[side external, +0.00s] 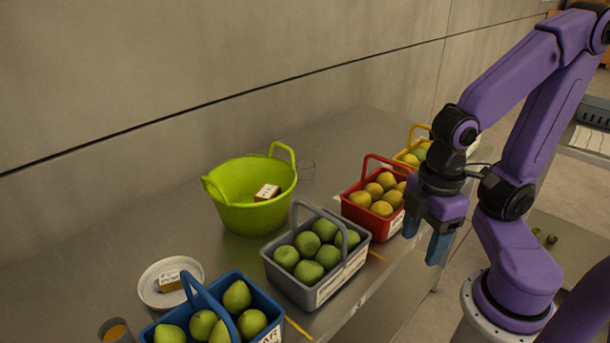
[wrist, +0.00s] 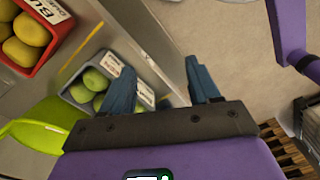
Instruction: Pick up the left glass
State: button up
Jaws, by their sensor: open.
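One glass (side external: 115,331) with orange contents stands at the bottom left of the side view, partly cut off by the frame edge. No second glass shows, so I cannot tell from the frames which one is the left glass. My gripper (side external: 424,240) is at the right, beside the red basket and near the table's front edge, far from the glass. Its blue fingers are apart and empty. In the wrist view my gripper (wrist: 160,72) points down past the table edge, with no glass in sight.
A blue basket (side external: 205,292) of pears, a grey basket (side external: 318,292), a red basket (side external: 373,158) and a yellow basket (side external: 412,131) line the table's front. Behind them are a green tub (side external: 250,218) and a plate (side external: 150,296) holding a small labelled block.

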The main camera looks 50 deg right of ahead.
jog(key=o, duration=0.5)
